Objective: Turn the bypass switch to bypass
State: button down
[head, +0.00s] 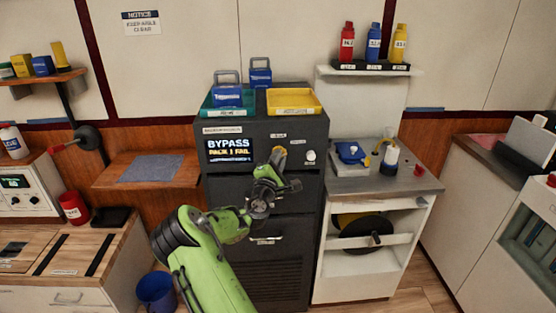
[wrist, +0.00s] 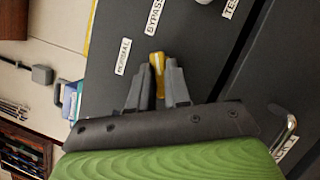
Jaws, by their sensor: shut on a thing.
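The bypass switch is on the front of a dark grey cabinet (head: 262,252). Its yellow handle (wrist: 157,64) shows between my fingertips in the wrist view, and a bit of yellow shows above my gripper in the head view. My gripper (wrist: 158,76) is shut on this handle. Labels reading NORMAL (wrist: 123,56), BYPASS (wrist: 154,15) and TEST (wrist: 231,8) surround the switch. The handle's tip and which label it points at are hard to tell. A display (head: 230,150) on the cabinet's upper left reads BYPASS and a rack 1 fail line.
A white round knob (head: 310,156) sits right of the switch on the same panel. A teal tray (head: 216,109) with blue cases and a yellow tray (head: 293,101) stand on top. A cabinet handle (head: 265,239) is below my gripper. A grey-topped counter (head: 405,181) adjoins at right.

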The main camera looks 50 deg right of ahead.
jog(key=c, duration=1.1)
grip_release()
jog(key=shift+a, duration=0.1)
jog(key=b+v, duration=0.2)
jog(key=v, duration=1.3)
jog(key=shift+s+a+f+b, duration=0.1)
jog(key=shift+s+a+b, duration=0.1)
jog(key=shift+b, duration=0.2)
